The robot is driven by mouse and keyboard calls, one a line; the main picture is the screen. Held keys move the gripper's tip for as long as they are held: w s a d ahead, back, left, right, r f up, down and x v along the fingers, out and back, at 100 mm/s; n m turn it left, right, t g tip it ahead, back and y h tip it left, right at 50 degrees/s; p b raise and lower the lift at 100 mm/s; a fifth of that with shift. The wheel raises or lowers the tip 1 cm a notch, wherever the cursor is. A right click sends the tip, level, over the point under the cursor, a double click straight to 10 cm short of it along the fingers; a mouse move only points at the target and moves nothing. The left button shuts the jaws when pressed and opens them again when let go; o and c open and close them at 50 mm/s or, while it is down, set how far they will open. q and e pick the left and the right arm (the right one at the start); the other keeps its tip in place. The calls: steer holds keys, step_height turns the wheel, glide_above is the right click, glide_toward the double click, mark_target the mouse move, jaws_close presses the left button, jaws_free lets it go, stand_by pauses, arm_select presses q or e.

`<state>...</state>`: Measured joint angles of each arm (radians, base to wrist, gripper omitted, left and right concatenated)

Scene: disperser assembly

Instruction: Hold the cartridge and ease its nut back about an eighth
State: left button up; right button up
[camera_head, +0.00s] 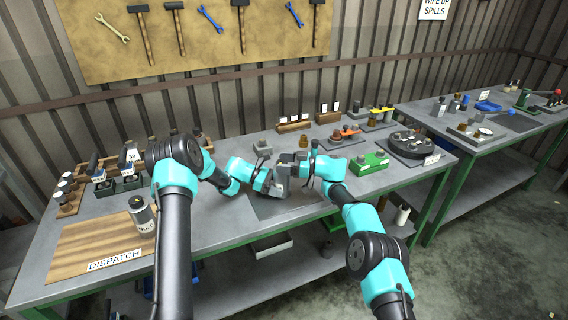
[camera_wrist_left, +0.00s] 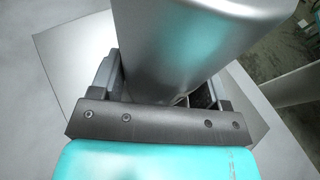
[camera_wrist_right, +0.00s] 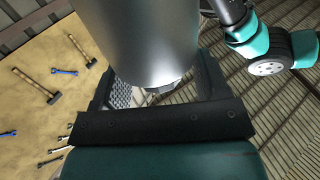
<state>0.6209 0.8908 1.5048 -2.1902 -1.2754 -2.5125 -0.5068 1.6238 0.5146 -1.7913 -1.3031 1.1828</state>
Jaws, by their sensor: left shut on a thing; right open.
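My left gripper (camera_head: 281,187) is over the dark mat in the middle of the bench. In the left wrist view a silver cylinder, seemingly the cartridge (camera_wrist_left: 190,45), stands between its fingers, which are shut on it. My right gripper (camera_head: 288,162) is just above, close against the left one, with its fingers open. In the right wrist view a smooth grey cylinder (camera_wrist_right: 140,40) lies between the open fingers. A small pale faceted piece, perhaps the nut (camera_wrist_right: 165,88), shows at its end. The grippers hide most of the cartridge in the head view.
A grey bottle (camera_head: 142,215) stands on the wooden dispatch board (camera_head: 75,250) at left. A green box (camera_head: 370,163) and a dark round tray (camera_head: 408,145) are to the right. Small racks line the back. The dark mat (camera_head: 290,207) has bare room in front.

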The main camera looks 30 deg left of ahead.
steer(key=v, duration=1.2)
arm_select(q)
steer(key=o, duration=1.3)
steer(key=v, duration=1.2)
